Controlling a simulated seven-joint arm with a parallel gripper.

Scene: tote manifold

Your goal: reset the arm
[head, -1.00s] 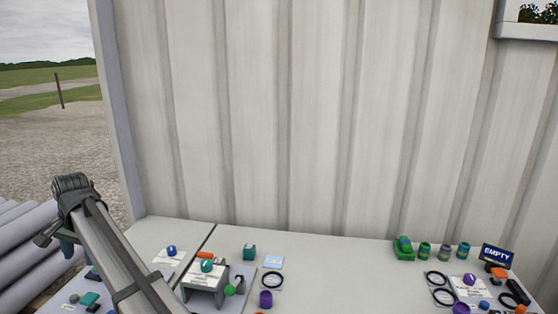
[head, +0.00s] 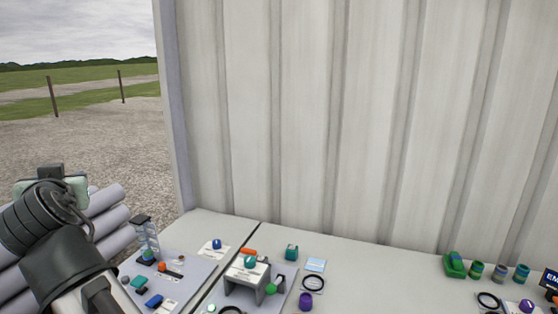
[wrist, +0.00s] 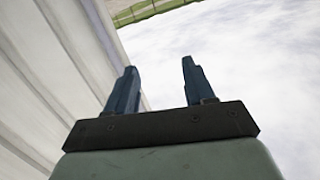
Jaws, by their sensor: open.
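My gripper (wrist: 158,88) shows in the wrist view with its two dark blue fingers apart and nothing between them. Behind the fingers that view shows pale sky, a strip of green ground and the ribbed wall. In the head view my arm rises at the lower left, off the left end of the table; the fingers themselves cannot be made out there.
A grey table (head: 375,285) runs along a ribbed metal wall (head: 300,120). The table's middle is clear.

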